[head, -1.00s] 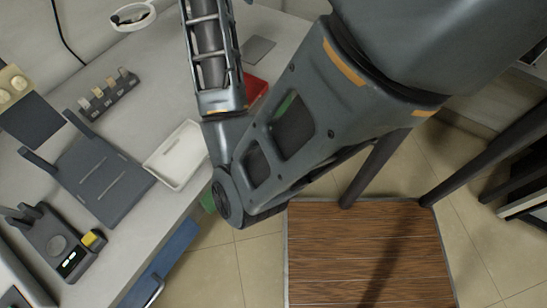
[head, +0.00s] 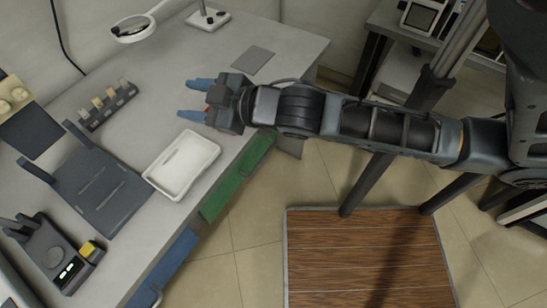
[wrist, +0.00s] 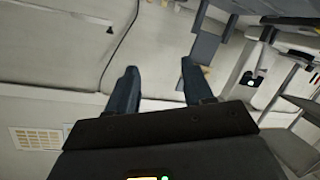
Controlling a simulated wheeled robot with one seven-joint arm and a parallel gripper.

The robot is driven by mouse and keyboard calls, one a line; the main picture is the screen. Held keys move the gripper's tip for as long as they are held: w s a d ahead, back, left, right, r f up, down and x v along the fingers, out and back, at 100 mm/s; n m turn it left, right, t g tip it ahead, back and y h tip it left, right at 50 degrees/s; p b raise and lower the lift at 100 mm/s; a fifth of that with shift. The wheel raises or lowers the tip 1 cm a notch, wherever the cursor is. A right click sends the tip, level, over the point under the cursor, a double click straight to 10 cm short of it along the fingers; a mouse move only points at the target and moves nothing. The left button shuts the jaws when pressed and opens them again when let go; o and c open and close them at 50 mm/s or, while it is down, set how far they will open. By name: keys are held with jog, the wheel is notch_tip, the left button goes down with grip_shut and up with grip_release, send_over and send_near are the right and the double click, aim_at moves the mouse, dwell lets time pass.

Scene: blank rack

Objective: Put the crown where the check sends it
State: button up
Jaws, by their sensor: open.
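My gripper (head: 190,99) is open, its two blue-grey fingers spread above the bench, pointing left. In the wrist view, my gripper (wrist: 158,70) has nothing between its fingers. I cannot make out the crown in either view. A dark device with a round pad and a small lit display (head: 69,271) stands at the lower left; a yellow block (head: 88,248) sits at its side. The display is too small to read. A shallow white tray (head: 158,187) lies on the bench, below my gripper in the picture. A bit of red shows at my gripper, mostly hidden.
A dark stand with upright arms (head: 95,190) is left of the white tray. A small rack (head: 108,107) holds several pale blanks. A ring magnifier (head: 133,29) and a grey mat (head: 252,60) are farther back. Green (head: 238,180) and blue (head: 172,266) fronts line the bench edge.

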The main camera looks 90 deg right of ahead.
jog(key=s+a+m+y, duration=0.1)
jog(key=s+a+y, duration=0.4)
jog(key=s+a, duration=0.9)
jog(key=a, duration=0.4)
jog(key=shift+s+a+r+t, duration=0.15)
jog(key=shift+s+r+t, duration=0.1)
jog(key=shift+r+t, duration=0.05)
